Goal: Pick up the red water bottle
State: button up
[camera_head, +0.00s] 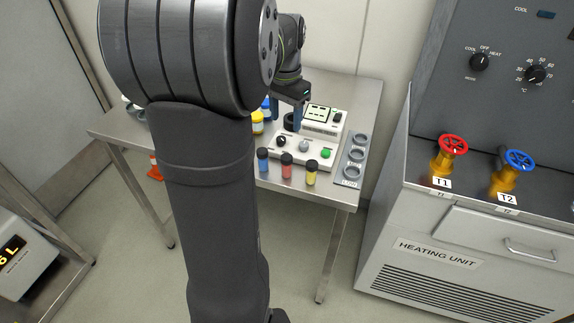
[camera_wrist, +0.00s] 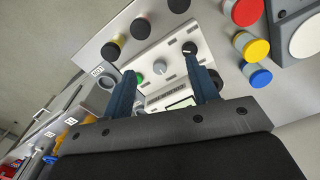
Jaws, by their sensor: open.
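A small bottle with red contents and a black cap (camera_head: 286,165) stands upright at the table's front edge, between a similar blue bottle (camera_head: 263,160) and yellow bottle (camera_head: 311,172).
The white device (camera_head: 326,122) with knobs and a green button fills the middle of the metal table (camera_head: 356,88). A grey holder with rings (camera_head: 344,177) lies at its right. The heating unit (camera_head: 437,250) stands further right. My arm hides much of the table's left part.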

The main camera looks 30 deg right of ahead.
aim_at(287, 157)
notch_tip(287, 157, up, 3)
jog(key=s+a, duration=0.1)
jog(key=s, duration=0.2)
jog(key=shift+n, duration=0.4)
notch_tip(287, 157, down, 11)
jog(key=shift+f, duration=0.1)
jog(key=f, duration=0.5)
jog(key=shift+s+a+f, duration=0.25)
jog(key=c, duration=1)
jog(key=shift+c, duration=0.2)
